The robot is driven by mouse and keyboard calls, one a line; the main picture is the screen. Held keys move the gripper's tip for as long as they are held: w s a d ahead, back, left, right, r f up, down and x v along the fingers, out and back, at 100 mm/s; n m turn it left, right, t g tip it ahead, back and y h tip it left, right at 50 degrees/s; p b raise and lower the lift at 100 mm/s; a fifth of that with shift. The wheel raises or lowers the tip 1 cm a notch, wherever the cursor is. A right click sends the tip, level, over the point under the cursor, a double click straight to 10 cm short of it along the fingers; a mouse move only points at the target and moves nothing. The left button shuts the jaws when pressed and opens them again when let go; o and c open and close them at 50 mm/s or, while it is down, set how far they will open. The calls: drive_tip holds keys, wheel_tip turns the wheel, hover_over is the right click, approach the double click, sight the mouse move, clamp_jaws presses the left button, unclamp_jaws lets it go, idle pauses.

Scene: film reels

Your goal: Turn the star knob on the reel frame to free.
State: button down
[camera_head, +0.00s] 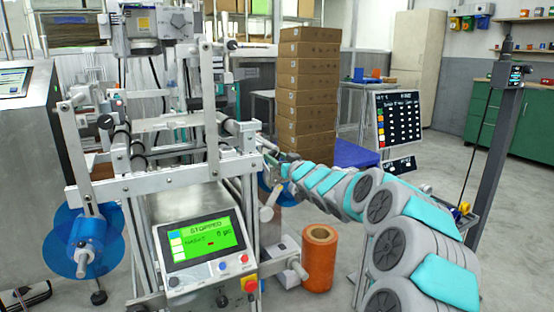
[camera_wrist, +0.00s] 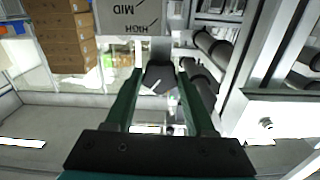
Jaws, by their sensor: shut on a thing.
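The star knob (camera_wrist: 158,80) is a dark grey knob with a white pointer line, in the middle of the wrist view. My gripper (camera_wrist: 160,72) has its two green fingers on either side of the knob and is shut on it. A grey label plate (camera_wrist: 122,18) beyond the knob shows the words MID and HIGH upside down; no FREE mark can be read. In the head view, the reel frame (camera_head: 160,183) stands at left centre, and my arm reaches its right side. The knob is too small or hidden to make out there.
A control panel (camera_head: 196,243) with a green screen reading STOPPED sits on the front of the frame. A blue reel (camera_head: 88,240) is at the left. An orange roll (camera_head: 319,258) stands on the floor below my arm. Stacked cardboard boxes (camera_head: 306,90) rise behind.

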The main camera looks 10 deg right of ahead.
drive_tip(key=shift+f, duration=0.1)
drive_tip(key=shift+d+n+b, duration=0.1)
drive_tip(key=shift+n+b, duration=0.4)
drive_tip(key=shift+n, duration=0.7)
drive_tip(key=n+b, duration=0.2)
drive_tip(key=n, duration=0.2)
drive_tip(key=shift+n, duration=0.3)
drive_tip(key=shift+c, duration=1.2)
unclamp_jaws()
